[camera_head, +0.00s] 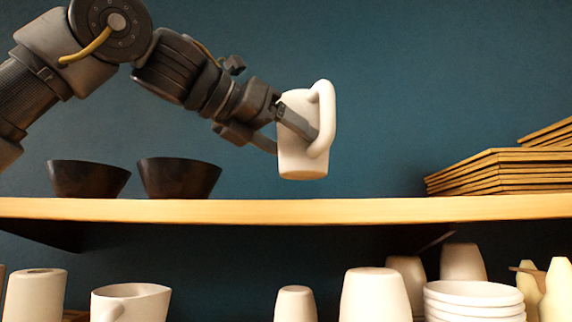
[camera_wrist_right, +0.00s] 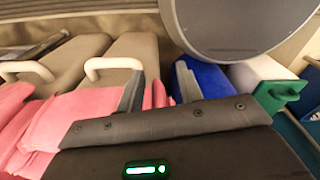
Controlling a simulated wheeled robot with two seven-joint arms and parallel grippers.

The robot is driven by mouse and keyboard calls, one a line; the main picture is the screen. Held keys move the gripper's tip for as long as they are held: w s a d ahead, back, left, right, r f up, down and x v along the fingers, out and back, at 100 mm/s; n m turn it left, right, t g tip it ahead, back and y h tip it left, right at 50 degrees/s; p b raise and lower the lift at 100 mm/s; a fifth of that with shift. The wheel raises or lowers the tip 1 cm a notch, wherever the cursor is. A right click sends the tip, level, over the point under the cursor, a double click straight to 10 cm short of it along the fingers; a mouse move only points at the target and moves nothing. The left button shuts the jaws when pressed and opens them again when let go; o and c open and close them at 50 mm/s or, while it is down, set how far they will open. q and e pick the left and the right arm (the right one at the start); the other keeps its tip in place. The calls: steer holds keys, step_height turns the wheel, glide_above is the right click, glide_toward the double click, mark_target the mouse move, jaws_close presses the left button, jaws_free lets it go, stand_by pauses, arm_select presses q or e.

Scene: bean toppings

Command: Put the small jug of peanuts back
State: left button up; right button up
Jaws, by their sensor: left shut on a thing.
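The small white jug (camera_head: 302,162) is in the head view, near the middle. Its handle (camera_head: 329,112) faces right and toward the camera. My left gripper (camera_head: 294,140) comes in from the left and is shut on the jug, with one finger across its near side. The jug is held nearly upright, with its base a little above the top edge of the wooden shelf (camera_head: 300,211). The peanuts inside are not visible. My right gripper (camera_wrist_right: 160,92) shows in the right wrist view, with its two fingers apart and nothing clearly held.
Two dark bowls (camera_head: 88,180) (camera_head: 180,179) stand on the shelf at the left. A stack of wooden boards (camera_head: 500,173) stands at the right. White cups and bowls (camera_head: 375,297) stand below. Pink cloths (camera_wrist_right: 70,125) and several bins (camera_wrist_right: 205,80) lie around my right gripper.

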mark_target(281, 163)
arm_select(q)
steer(key=shift+w+d+f, duration=0.2)
steer(key=shift+w+f, duration=0.55)
steer(key=shift+f, duration=0.1)
steer(key=shift+w+a+f, duration=0.1)
steer(key=shift+w+f, duration=0.05)
steer(key=shift+f, duration=0.45)
steer(key=shift+w+a+f, duration=0.1)
steer(key=shift+f, duration=0.45)
steer(key=shift+s+f, duration=0.1)
steer(key=shift+s, duration=0.15)
arm_select(e)
steer(key=shift+w+r, duration=0.1)
steer(key=shift+w, duration=0.3)
arm_select(q)
steer(key=shift+d+f, duration=0.15)
steer(key=shift+d, duration=0.05)
steer(key=o, duration=1.1)
steer(key=shift+a, duration=0.15)
steer(key=shift+o, duration=0.2)
arm_select(e)
steer(key=shift+s+d, duration=0.15)
steer(key=shift+s, duration=0.35)
